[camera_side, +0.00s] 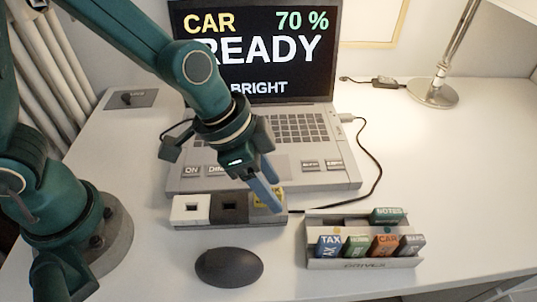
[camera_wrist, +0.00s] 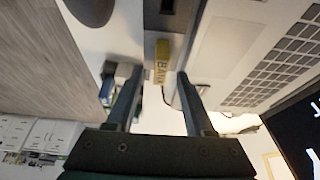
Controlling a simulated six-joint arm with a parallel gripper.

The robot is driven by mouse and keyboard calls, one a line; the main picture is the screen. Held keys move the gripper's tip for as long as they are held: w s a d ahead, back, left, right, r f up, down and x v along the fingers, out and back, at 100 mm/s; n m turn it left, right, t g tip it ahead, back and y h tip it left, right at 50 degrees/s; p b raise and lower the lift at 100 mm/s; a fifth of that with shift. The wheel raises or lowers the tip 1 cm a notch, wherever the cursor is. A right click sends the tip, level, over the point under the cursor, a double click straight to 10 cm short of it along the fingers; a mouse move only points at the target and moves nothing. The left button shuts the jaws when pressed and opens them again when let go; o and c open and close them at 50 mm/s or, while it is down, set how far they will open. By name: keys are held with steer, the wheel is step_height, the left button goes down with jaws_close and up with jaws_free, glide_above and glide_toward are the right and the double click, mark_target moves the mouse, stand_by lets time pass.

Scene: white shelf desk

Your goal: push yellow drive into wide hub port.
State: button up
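The yellow drive (camera_wrist: 162,62), with dark lettering, shows between and beyond my fingertips in the wrist view. In the side view the yellow drive (camera_side: 280,192) is at the right section of the hub, partly hidden by my fingers. How deep it sits in a port, I cannot tell.
A laptop (camera_side: 345,178) stands behind the hub. A drive rack (camera_side: 362,264) with several labelled drives stands to the right. A dark mouse (camera_side: 229,267) lies in front. A black cable (camera_side: 379,172) runs from the laptop toward the hub.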

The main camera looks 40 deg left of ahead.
steer(key=shift+s+r, duration=0.1)
steer(key=shift+r, duration=0.4)
steer(key=shift+v, duration=2.1)
steer(key=shift+a, duration=0.15)
steer(key=shift+a, duration=0.1)
steer(key=w+a+r+n+t, duration=0.1)
steer(key=a+r+n+t, duration=0.1)
steer(key=a+r, duration=0.25)
steer(key=s+a+n+y, duration=0.3)
steer(key=s+a+n, duration=0.4)
steer(key=s+a, duration=0.1)
steer(key=shift+a+r, duration=0.3)
steer(key=shift+a, duration=0.1)
